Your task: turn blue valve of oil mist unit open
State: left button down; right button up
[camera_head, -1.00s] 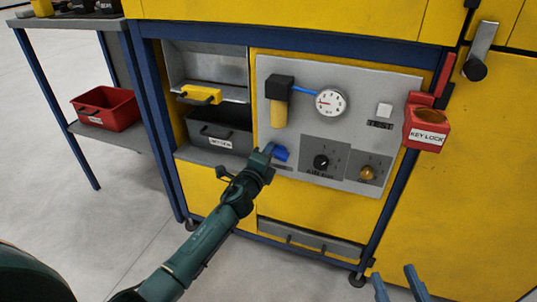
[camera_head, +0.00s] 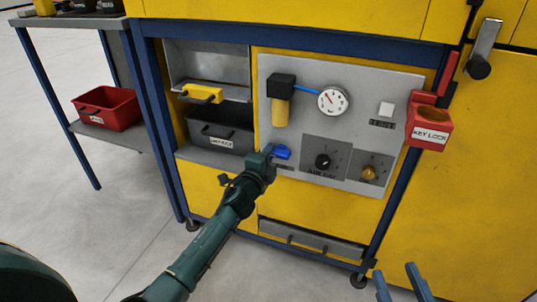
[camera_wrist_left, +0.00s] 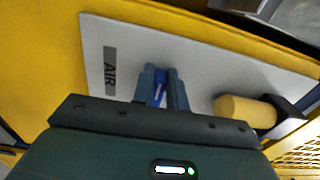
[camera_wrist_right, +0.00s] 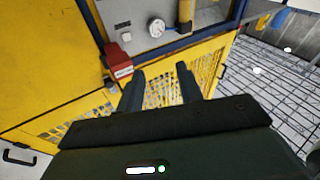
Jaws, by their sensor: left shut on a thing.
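The blue valve (camera_head: 283,152) is a small blue handle low on the left of the grey panel (camera_head: 400,85). My left gripper (camera_head: 272,153) is at the valve. In the left wrist view the fingers (camera_wrist_left: 161,88) are closed on the blue handle (camera_wrist_left: 158,93), beside the AIR label, and partly cover it. A round gauge (camera_head: 333,101) and a black-topped yellow cylinder (camera_head: 280,105), joined by a blue tube, are above the valve. My right gripper (camera_head: 396,270) is open and empty at the bottom right; its spread fingers also show in the right wrist view (camera_wrist_right: 160,85).
A black knob (camera_head: 322,161) and a brass knob (camera_head: 369,173) are right of the valve. A red key lock box (camera_head: 430,127) juts out at the panel's right. An open bay with a dark bin (camera_head: 220,136) lies left. A side table holds a red bin (camera_head: 106,107).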

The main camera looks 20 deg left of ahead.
pick_arm(q)
jog(key=c, duration=1.4)
grip_release()
jog(key=shift+s, duration=0.1)
jog(key=s+p, duration=0.3)
jog(key=s, duration=1)
jog(key=shift+a, duration=0.2)
